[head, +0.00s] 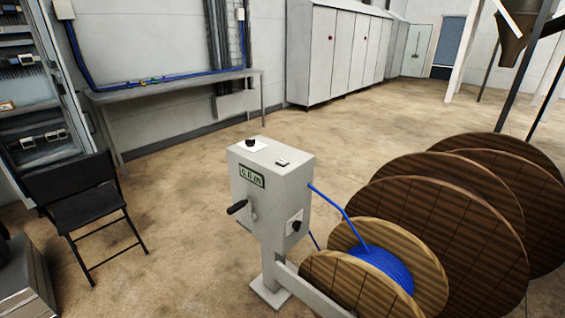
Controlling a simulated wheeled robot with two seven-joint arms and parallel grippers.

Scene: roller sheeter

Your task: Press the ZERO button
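A grey metering box (262,190) stands on a post in the middle of the head view. Its front has a green display (252,177) that seems to read 0.0 m, though the digits are small. A black knob or button (250,142) sits on a white plate on the box's top. A small pale part with a dark mark (282,162) is also on top, nearer the right edge. No ZERO lettering is legible, so I cannot tell which is the ZERO button. Neither of my grippers is in view.
A black-handled crank (237,207) sticks out of the box's front, and a black knob (297,226) is on its right side. Blue cable (336,203) runs to a wooden reel (428,262). Larger reels (440,215) crowd the right. A black chair (75,195) stands left. Floor behind is clear.

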